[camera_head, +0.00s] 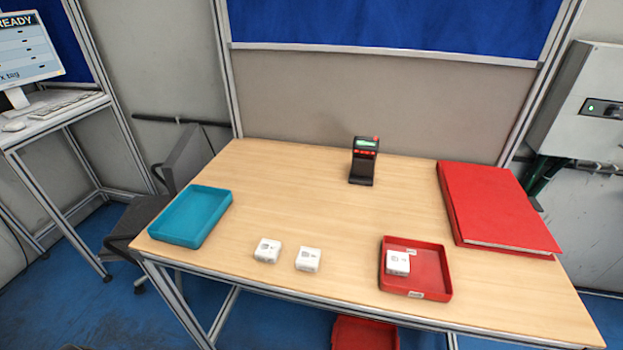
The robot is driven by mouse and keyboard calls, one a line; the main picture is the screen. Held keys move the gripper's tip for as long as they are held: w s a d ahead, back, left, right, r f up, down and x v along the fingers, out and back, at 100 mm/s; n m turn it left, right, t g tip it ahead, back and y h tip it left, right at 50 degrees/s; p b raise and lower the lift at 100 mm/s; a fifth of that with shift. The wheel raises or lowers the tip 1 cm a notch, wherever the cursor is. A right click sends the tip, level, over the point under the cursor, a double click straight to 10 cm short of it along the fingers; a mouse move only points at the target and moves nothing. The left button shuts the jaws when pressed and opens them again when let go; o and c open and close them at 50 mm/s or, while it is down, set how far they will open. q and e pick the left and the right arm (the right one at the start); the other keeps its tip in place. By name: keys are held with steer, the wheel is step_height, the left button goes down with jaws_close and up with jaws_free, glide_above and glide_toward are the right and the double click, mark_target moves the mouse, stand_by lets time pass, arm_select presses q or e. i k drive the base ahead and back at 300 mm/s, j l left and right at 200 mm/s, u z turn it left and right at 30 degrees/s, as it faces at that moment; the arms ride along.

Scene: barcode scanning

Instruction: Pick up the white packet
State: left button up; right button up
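Three small white packets are in view. One white packet (268,250) lies on the wooden table near its front edge, left of the middle. A second white packet (308,259) lies just to its right, with a small gap between them. A third white packet (398,262) sits inside the red tray (430,294), toward the tray's left side. The packets carry small dark marks on top. Neither of my grippers shows in the head view.
A teal tray (205,220) lies empty at the table's left end. A black scanner (361,162) with a lit screen stands at the back middle. A large red binder (495,207) lies at the right. The table's middle (300,200) is clear.

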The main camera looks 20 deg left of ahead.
mark_target(267, 251)
steer(key=u, duration=1.1)
